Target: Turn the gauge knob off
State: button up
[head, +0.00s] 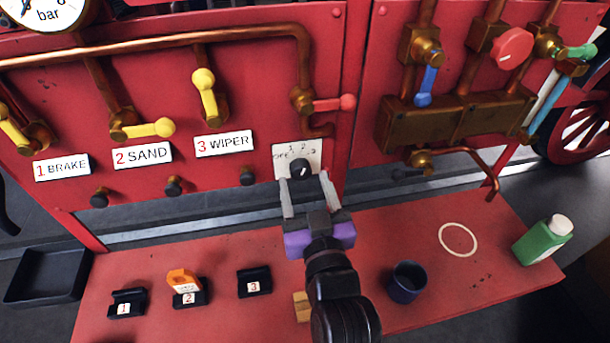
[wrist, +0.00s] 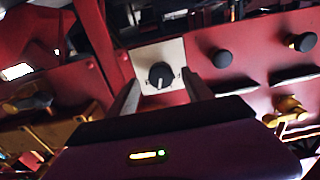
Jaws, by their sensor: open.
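The gauge knob (head: 299,167) is a small black dial on a white plate (head: 310,151) marked OFF, 1, 2, 3, on the red panel. In the wrist view the black knob (wrist: 160,75) sits in the middle of its white plate (wrist: 176,52). My gripper (head: 308,183) is open, its two grey fingers pointing at the plate from just below the knob. In the wrist view the fingers (wrist: 160,92) lie to either side of the knob, with a gap on each side. I cannot tell which mark the knob points at.
A red lever (head: 335,103) on a copper pipe is above the plate. A black push knob (head: 247,177) is to the left. Below, a red bench holds small numbered holders (head: 254,282), a dark blue cup (head: 406,282) and a green bottle (head: 543,241).

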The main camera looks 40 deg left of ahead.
jog(key=shift+x, duration=0.95)
jog(key=shift+c, duration=0.5)
grip_shut()
